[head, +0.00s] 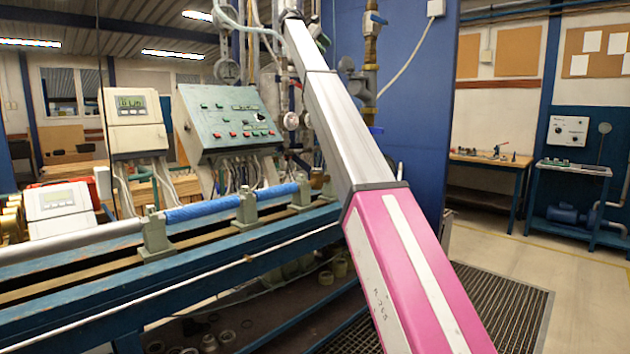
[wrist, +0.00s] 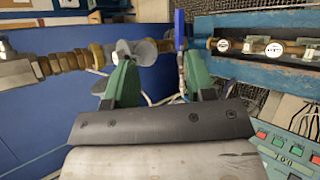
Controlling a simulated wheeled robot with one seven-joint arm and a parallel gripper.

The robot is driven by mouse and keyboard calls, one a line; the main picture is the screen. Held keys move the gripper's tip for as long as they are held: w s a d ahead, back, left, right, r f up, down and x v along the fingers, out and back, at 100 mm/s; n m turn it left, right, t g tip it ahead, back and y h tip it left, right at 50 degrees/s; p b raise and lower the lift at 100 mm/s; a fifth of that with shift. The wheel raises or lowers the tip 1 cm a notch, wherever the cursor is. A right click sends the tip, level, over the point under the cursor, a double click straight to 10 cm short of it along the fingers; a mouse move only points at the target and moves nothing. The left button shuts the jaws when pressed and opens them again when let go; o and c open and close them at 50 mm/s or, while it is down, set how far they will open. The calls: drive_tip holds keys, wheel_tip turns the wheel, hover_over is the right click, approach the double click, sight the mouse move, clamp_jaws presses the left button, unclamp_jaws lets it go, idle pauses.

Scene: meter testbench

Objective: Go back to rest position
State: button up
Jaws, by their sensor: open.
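My gripper (wrist: 160,85) shows in the wrist view as two green fingers standing apart, with nothing between them that I can see it holding. Beyond the fingers are a grey round fitting on a brass pipe (wrist: 65,62) and a blue lever handle (wrist: 180,30). I cannot tell whether the fingers touch them. In the head view my pink and silver arm reaches up from the lower right to the top middle.
A blue testbench (head: 190,270) with a pipe and clamps runs across the left. Behind it stand a green control panel (head: 232,118) and a meter display (head: 132,122). A blue wall panel (head: 415,120) stands behind my arm. The floor at right (head: 510,245) is clear.

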drive_tip(key=s+d+f+y, duration=0.1)
drive_tip(key=s+d+f, duration=0.3)
drive_tip(key=f, duration=1.8)
drive_tip(key=s+d+f+m+y, duration=0.15)
drive_tip(key=s+d+f, duration=0.25)
drive_tip(key=f, duration=1.7)
drive_tip(key=s+d+f+y, duration=0.2)
drive_tip(key=s+d+f, duration=0.25)
drive_tip(key=f, duration=1.75)
drive_tip(key=s+d+f+m+y, duration=0.2)
drive_tip(key=s+d+f+y, duration=0.1)
drive_tip(key=s+f, duration=1.75)
drive_tip(key=s+f+m+y, duration=0.1)
drive_tip(key=s+f+m, duration=0.1)
drive_tip(key=s+f, duration=0.5)
drive_tip(key=s+f+m+g+y, duration=0.1)
drive_tip(key=s+f+m+y, duration=0.1)
drive_tip(key=s+f, duration=0.5)
drive_tip(key=s, duration=0.6)
drive_tip(key=shift+s+d+g, duration=0.15)
drive_tip(key=shift+s+g, duration=0.15)
drive_tip(key=shift+s, duration=0.05)
drive_tip(key=shift+m, duration=0.25)
drive_tip(key=shift+c, duration=0.3)
